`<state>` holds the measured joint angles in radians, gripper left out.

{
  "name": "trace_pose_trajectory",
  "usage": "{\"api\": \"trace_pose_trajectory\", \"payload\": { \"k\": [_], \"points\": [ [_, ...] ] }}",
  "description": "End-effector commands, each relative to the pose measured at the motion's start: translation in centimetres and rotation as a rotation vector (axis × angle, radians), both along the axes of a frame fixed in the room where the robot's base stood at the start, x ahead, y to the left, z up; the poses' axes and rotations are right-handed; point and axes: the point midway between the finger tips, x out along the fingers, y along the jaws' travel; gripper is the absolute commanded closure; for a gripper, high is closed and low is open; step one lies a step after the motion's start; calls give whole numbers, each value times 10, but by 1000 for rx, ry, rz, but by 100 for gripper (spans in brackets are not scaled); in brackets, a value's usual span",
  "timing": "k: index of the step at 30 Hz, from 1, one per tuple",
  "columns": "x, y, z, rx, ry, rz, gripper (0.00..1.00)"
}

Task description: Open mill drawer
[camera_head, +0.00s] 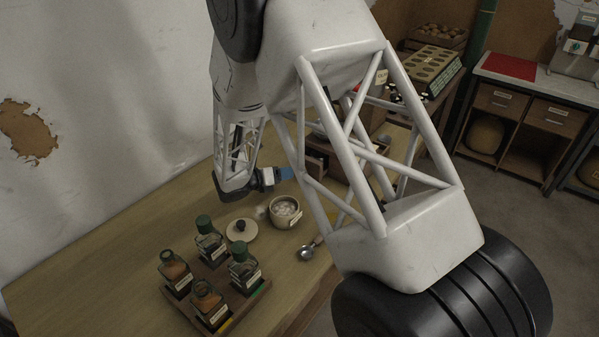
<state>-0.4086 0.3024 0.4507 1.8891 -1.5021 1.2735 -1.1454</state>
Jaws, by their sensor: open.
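A brown wooden box (376,163), which looks like the mill, stands on the table beyond the jar, mostly hidden behind the white lattice of my arm. A darker wooden part (317,163) shows at its left side. I cannot tell whether this is the drawer, or how far a drawer is out. My gripper (284,174) is small in view, with blue at its tip, left of this wooden part and pointing right toward it. It is open. Its fingers are too small to make out, and I cannot tell whether they touch the wood.
A jar (285,212) of pale contents, a lid (242,230) and a metal scoop (306,252) are near my gripper. A wooden tray (257,297) holds several green-capped or open bottles. The wall is at left. Cabinets (527,118) stand across the floor at right.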

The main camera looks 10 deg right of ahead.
Motion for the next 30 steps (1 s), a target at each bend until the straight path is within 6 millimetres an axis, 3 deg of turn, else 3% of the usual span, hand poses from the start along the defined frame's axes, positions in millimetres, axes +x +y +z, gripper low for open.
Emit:
{"api": "trace_pose_trajectory", "payload": {
  "k": [9,23,30],
  "points": [
    [3,5,-3,-99,158,-18,45],
    [4,3,-4,-102,165,-19,45],
    [9,-9,-8,-100,165,-21,45]
  ]
}}
